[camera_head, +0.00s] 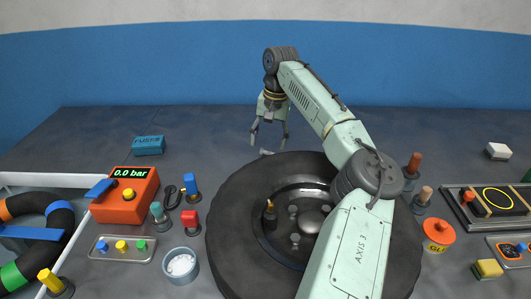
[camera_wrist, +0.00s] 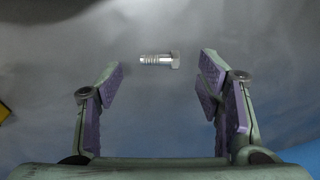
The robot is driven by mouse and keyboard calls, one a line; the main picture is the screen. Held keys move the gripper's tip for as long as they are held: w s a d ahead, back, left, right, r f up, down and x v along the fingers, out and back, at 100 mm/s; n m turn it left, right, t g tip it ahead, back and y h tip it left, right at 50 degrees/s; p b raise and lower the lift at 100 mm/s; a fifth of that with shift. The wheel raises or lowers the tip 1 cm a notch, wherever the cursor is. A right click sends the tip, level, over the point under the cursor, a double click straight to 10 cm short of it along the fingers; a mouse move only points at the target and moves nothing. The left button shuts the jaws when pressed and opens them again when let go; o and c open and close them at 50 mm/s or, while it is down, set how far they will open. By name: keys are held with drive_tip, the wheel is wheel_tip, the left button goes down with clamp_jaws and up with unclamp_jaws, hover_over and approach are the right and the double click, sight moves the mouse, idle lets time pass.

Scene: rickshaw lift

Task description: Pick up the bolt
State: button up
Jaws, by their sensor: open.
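The bolt (camera_wrist: 159,60) is a short silver bolt with a hex head, lying on its side on the grey table. In the wrist view its head points right and its threaded end left. It also shows in the head view as a small pale piece (camera_head: 266,153) just behind the black wheel. My gripper (camera_wrist: 158,80) is open and empty, with purple pads on its fingers. In the wrist view the bolt lies ahead of the fingertips, between their lines, and nothing touches it. In the head view my gripper (camera_head: 268,140) is above the bolt, pointing down.
A large black wheel (camera_head: 228,223) lies in front of the bolt, beneath my arm. A blue block (camera_head: 149,145) and an orange gauge box (camera_head: 126,196) stand left. An orange pot (camera_head: 438,234) stands right. The table behind the bolt is clear.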

sight(267, 152)
wheel_tip(267, 152, down, 4)
drive_tip(key=b, duration=0.3)
drive_tip(key=shift+a+r, duration=0.15)
drive_tip(key=shift+r, duration=0.1)
drive_tip(key=shift+r, duration=0.1)
drive_tip(key=shift+c, duration=0.5)
drive_tip(key=c, duration=1.1)
